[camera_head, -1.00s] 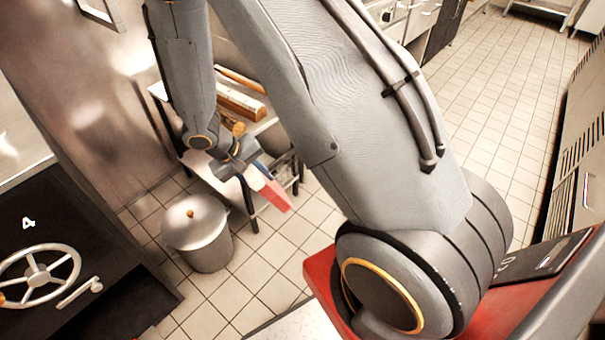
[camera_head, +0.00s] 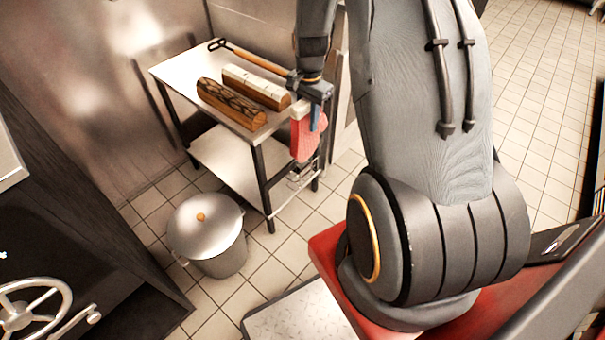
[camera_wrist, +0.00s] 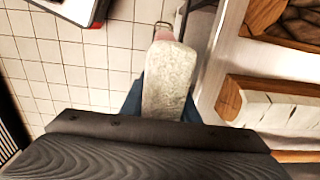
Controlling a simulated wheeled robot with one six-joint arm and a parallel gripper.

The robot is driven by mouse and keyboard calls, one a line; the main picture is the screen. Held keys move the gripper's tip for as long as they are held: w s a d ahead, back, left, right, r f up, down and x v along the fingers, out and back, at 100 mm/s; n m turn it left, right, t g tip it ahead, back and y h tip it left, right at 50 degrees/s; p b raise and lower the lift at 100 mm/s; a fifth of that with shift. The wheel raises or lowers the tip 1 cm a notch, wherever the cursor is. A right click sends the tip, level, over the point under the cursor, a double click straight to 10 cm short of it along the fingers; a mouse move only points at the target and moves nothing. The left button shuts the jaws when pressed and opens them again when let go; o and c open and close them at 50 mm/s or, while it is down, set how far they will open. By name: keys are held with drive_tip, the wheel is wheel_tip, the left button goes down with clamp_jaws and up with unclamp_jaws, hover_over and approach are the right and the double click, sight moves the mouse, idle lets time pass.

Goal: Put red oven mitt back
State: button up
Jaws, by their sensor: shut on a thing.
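My gripper (camera_head: 312,104) is shut on the red oven mitt (camera_head: 305,138). In the head view the mitt hangs below the jaws, red with a pale cuff, beside the table's right end. In the wrist view a pale, speckled part of the mitt (camera_wrist: 164,82) fills the space between the blue fingers, with a little red at its far end. The metal table (camera_head: 178,68) is left of the gripper. Whether the mitt touches the table is unclear.
On the table lie a dark-topped wooden block (camera_head: 230,103), a white-topped block (camera_head: 255,86) and a long-handled tool (camera_head: 245,57). A lidded pot (camera_head: 206,232) stands on the tiled floor in front. A handwheel (camera_head: 30,305) is at lower left.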

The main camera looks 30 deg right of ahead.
sight(307, 143)
wheel_tip(307, 143, down, 10)
drive_tip(key=shift+r, duration=0.15)
idle(0.5)
drive_tip(key=o, duration=1.1)
drive_tip(key=shift+f, duration=0.2)
drive_tip(key=shift+s+r, duration=0.15)
drive_tip(key=shift+r, duration=1.85)
drive_tip(key=shift+s+r, duration=0.1)
drive_tip(key=shift+r, duration=1.85)
